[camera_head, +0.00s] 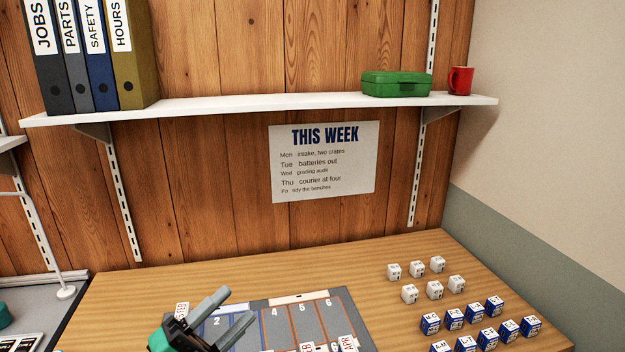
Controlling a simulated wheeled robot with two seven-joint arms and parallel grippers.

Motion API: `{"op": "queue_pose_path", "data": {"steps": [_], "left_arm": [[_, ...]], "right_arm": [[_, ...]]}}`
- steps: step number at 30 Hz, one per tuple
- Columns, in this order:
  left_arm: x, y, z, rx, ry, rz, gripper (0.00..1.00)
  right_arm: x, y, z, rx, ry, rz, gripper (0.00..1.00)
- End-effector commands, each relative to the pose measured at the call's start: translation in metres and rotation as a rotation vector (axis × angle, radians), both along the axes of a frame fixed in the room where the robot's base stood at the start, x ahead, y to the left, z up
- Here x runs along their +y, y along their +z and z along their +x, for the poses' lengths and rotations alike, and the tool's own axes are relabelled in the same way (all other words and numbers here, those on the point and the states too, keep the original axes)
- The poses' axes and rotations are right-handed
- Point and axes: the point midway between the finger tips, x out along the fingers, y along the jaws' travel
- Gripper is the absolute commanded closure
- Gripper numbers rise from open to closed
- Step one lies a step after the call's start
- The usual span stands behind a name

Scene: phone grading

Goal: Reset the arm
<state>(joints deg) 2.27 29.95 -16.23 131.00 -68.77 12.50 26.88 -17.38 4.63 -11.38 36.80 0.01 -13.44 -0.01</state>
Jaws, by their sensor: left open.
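My left gripper (214,321) shows at the bottom of the head view, left of centre. Its two grey fingers are apart and point up and to the right, with nothing seen between them. It is in front of the left part of a grey mat (257,309) with numbered lanes, and hides some of it. I cannot tell its height above the mat. My right gripper is not in view.
White cubes (435,290) and blue-and-white cubes (453,325) stand on the right of the wooden table (345,258). Small month tags (347,343) lie on the mat. A wall shelf (250,105) holds binders, a green box (396,85) and a red mug (460,80).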

Motion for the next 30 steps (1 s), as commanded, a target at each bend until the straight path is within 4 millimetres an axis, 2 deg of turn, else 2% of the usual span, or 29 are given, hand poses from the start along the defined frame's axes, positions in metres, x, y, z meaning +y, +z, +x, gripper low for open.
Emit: {"op": "queue_pose_path", "data": {"steps": [4, 7, 11, 14, 17, 21, 24, 30], "left_arm": [[0.041, -0.010, 0.011, 0.166, 0.190, -0.275, 0.46], [0.071, -0.033, 0.017, 0.308, 0.330, -0.428, 0.46], [0.105, -0.079, 0.015, 0.531, 0.515, -0.586, 0.46], [0.125, -0.125, 0.003, 0.729, 0.653, -0.674, 0.46], [0.136, -0.176, -0.019, 0.949, 0.782, -0.731, 0.46], [0.137, -0.241, -0.066, 1.271, 0.929, -0.759, 0.46], [0.131, -0.274, -0.101, 1.469, 0.996, -0.747, 0.46], [0.114, -0.313, -0.163, 1.784, 1.064, -0.689, 0.46]], "right_arm": [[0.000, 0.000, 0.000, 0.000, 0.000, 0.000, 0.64], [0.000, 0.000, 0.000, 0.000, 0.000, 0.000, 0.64], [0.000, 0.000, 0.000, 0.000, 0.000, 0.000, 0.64], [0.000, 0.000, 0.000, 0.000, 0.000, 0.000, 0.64], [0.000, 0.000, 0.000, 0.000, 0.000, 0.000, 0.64], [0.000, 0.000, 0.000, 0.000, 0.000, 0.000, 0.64], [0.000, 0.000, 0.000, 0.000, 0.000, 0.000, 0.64], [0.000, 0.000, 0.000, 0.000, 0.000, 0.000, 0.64]]}}
